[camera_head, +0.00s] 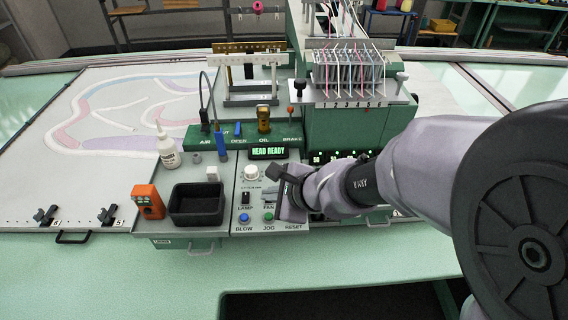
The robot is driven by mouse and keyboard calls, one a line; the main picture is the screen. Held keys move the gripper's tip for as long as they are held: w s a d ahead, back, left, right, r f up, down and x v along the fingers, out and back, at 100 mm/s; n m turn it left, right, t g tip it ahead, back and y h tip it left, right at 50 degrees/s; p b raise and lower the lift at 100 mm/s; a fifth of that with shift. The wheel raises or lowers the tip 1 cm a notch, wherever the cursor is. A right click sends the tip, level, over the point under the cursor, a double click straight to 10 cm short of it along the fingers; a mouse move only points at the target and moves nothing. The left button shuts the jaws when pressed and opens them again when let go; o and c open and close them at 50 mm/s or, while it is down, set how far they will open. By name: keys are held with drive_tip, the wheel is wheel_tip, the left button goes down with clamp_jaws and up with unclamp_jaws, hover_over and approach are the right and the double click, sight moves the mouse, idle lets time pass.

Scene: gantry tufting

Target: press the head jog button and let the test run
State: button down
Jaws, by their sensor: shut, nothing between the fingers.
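The green jog button (268,217) sits on the light control panel (240,200), above the label JOG. My gripper (284,196) comes in from the right and is over the panel's right side, just up and right of the green button. It is shut and empty. The exact gap between its fingertips and the panel cannot be told. The gripper hides the button above RESET. The display (268,151) behind the panel reads HEAD READY in green. The tufting head (345,125) with its threads stands behind my arm.
A blue BLOW button (244,218) lies left of jog. A white knob (251,172) and a lamp switch (245,197) are on the panel. A black tray (197,204), orange device (148,201) and white bottle (167,148) stand to the left. The table front is clear.

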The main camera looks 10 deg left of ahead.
drive_tip(key=b, duration=0.4)
hover_over(272, 220)
drive_tip(key=shift+f, duration=2.4)
drive_tip(key=shift+f, duration=0.15)
drive_tip(key=shift+f+b, duration=0.25)
drive_tip(key=shift+b, duration=0.2)
drive_tip(key=shift+f+b, duration=0.55)
drive_tip(key=shift+b, duration=0.05)
drive_tip(key=shift+r, duration=0.15)
drive_tip(key=shift+r+p, duration=0.8)
drive_tip(key=shift+r, duration=0.05)
wheel_tip(272, 220, up, 5)
drive_tip(key=p, duration=0.4)
